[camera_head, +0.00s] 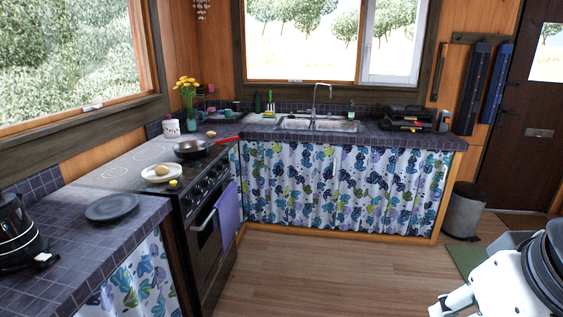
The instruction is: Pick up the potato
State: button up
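A pale plate or shallow bowl (160,174) sits near the front of the stove top. A yellowish rounded item (162,170) lies on it. A smaller yellow-brown lump (173,183) shows at the front edge of the plate. Either could be the potato; they are too small to tell which. White parts of my arm show in the bottom right corner, over the floor and well away from the stove. I see no gripper fingers in this view.
A frying pan (193,148) with a red handle sits behind the plate on the stove. A dark grey plate (111,207) and a black kettle (17,230) are on the left counter. A purple towel (227,215) hangs on the oven front. The wooden floor (320,270) is clear.

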aim_at(160, 170)
jog(key=i+u, duration=0.1)
jog(key=i, duration=0.8)
jog(key=i+l, duration=0.2)
jog(key=i, duration=0.65)
jog(key=i+j+u, duration=0.1)
jog(key=i+u, duration=0.7)
jog(key=u, duration=0.2)
jog(key=i+l+u, duration=0.2)
jog(key=i+u, duration=0.15)
jog(key=u, duration=0.15)
jog(key=i+l+u, duration=0.15)
jog(key=i+u, duration=0.25)
jog(key=i+l+u, duration=0.2)
jog(key=u, duration=0.25)
jog(key=i, duration=0.1)
